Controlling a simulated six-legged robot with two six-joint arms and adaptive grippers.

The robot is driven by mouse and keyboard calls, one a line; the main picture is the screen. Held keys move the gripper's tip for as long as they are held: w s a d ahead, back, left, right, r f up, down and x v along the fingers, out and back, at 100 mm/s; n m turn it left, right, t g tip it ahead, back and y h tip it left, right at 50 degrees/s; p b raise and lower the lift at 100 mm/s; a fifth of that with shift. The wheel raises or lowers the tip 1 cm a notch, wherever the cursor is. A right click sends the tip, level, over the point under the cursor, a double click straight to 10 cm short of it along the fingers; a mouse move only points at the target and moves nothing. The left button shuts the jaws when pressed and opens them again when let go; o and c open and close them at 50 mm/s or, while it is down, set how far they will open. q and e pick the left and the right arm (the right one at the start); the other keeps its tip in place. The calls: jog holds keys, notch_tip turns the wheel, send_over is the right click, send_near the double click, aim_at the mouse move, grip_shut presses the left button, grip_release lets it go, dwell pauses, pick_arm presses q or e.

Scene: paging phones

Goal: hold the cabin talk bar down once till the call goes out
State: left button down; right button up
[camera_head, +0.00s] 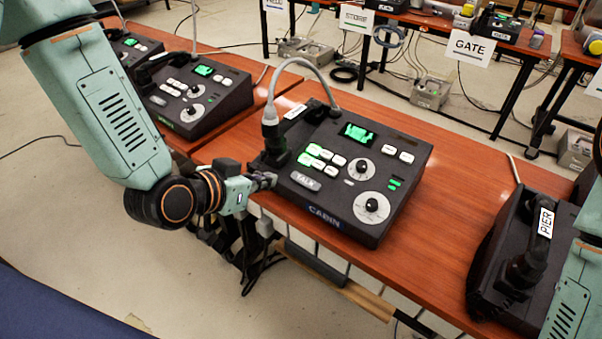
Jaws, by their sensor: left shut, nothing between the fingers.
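The dark cabin console (402,212) sits on the wooden table, with a CABIN label (325,217) on its front edge. Its grey talk bar (305,181), marked TALK, is at the front left of the sloped panel. A green screen (357,132) and some of its buttons are lit. A handset and a gooseneck microphone are at its left and back. My left gripper (268,181) is shut and empty, just left of the talk bar at the console's left edge. I cannot tell whether its tips touch the console. My right gripper is not in view; part of my right arm shows at the right edge.
A PIER phone unit (529,250) stands on the table at the right. Another console (189,97) stands on the table at the left. The table top (440,243) between the cabin console and the PIER unit is clear. A GATE sign (470,47) hangs from a back table.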

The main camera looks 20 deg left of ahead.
pick_arm(q)
jog(key=b, duration=0.2)
send_near(307, 178)
jog(key=w+d, duration=0.1)
jog(key=w, duration=0.2)
jog(key=shift+w+d+f+m, duration=0.25)
jog(key=shift+w+f, duration=0.1)
jog(key=shift+f, duration=0.15)
jog(key=shift+w+d+f+m, duration=0.15)
jog(key=shift+w+d+f, duration=0.15)
jog(key=shift+f, duration=0.2)
jog(key=shift+w+a+f, duration=0.1)
jog(key=shift+w+f, duration=0.05)
jog(key=shift+f, duration=0.25)
jog(key=shift+w+a+f, duration=0.1)
jog(key=shift+w+f, duration=0.05)
jog(key=shift+f, duration=0.05)
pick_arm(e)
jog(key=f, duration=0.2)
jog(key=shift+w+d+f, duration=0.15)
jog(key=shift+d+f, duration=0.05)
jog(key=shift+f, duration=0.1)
